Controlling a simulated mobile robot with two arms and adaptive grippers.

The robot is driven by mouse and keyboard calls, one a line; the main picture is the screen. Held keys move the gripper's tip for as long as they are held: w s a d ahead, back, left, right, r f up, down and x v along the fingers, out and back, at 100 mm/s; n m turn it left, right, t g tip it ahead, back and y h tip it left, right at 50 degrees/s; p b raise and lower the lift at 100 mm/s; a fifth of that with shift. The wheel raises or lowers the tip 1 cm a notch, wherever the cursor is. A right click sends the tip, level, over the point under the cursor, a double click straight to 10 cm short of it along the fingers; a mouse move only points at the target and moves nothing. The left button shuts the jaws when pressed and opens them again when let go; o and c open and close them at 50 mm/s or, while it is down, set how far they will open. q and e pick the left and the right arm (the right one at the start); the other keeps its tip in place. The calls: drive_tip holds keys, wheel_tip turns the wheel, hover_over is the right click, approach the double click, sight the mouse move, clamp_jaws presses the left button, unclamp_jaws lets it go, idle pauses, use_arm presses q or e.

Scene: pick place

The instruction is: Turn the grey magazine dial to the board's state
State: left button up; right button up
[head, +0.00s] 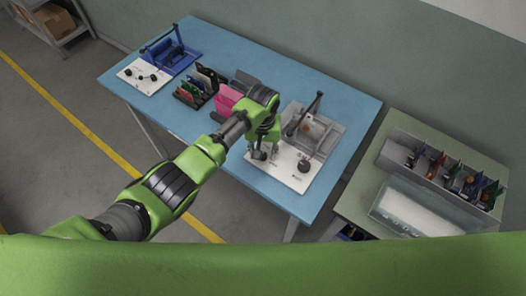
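The grey magazine (325,137) stands on the right part of the blue table, with an upright dark lever at its left side. In front of it lies a white panel (292,180) with a dark round dial (304,165) on its right part. My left gripper (262,153) points down over the panel's left end, apart from that dial. A dark knob-like shape shows at its fingertips, but I cannot tell whether the fingers hold it. The dial's pointer and markings are too small to read. My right gripper is not in view.
A blue magazine (181,61) with its own white panel (134,80) stands at the table's far left. A dark rack of coloured boards (190,97) and a pink holder (225,101) sit mid-table. On the green side table (362,190) are a divided bin (397,150) and a clear-walled box (385,205).

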use_arm(q)
drive_tip(key=c, duration=0.9)
clamp_jaws()
